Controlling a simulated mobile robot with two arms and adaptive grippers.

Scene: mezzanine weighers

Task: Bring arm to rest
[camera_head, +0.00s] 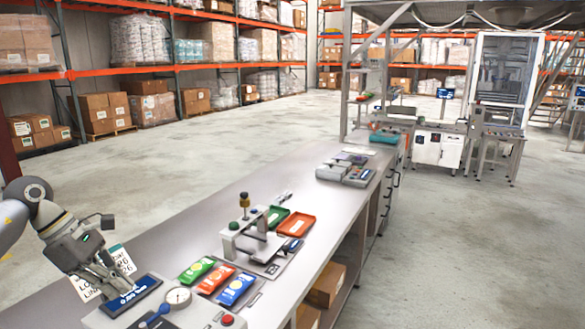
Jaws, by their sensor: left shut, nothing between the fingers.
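My left arm comes in from the left edge, and its left gripper (118,284) points down and to the right over the near left end of the long metal workbench (172,251). The gripper is shut and holds nothing. Its fingertips are close to a dark blue flat item (135,297) on the bench; I cannot tell whether they touch it. A white card with printed letters (122,258) lies behind the fingers, partly hidden by them. My right gripper is not in view.
Near the gripper are a grey device with a round gauge (178,297) and green, orange and blue packets (236,289). Farther along stand a small press (248,233), red tray (296,224) and grey scales (346,173). Open floor (450,245) lies right; shelves stand behind.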

